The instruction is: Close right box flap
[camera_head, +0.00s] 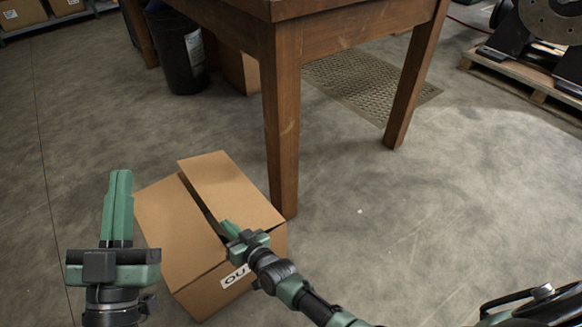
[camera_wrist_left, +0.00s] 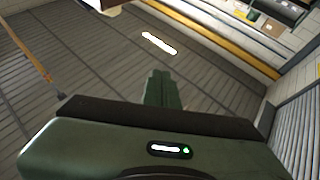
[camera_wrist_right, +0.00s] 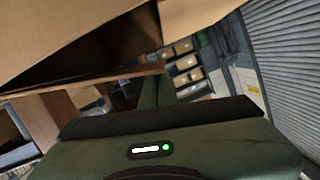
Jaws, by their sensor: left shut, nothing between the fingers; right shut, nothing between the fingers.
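A brown cardboard box (camera_head: 198,297) with a label on its front stands on the floor beside a wooden table leg. Its left flap (camera_head: 178,238) lies over the left half of the top. Its right flap (camera_head: 228,185) spans the right half, and a dark gap shows between the flaps. My right gripper (camera_head: 229,229) is shut and empty at the front end of this gap; whether it touches the right flap is unclear. Cardboard and a dark opening are close in the right wrist view (camera_wrist_right: 65,35). My left gripper (camera_head: 119,182) is shut and empty, left of the box.
The wooden table (camera_head: 281,120) stands just behind and right of the box. A black bin (camera_head: 178,50) and another cardboard box are farther back. A metal mat (camera_head: 370,85) lies under the table. The floor at right (camera_head: 430,210) is clear.

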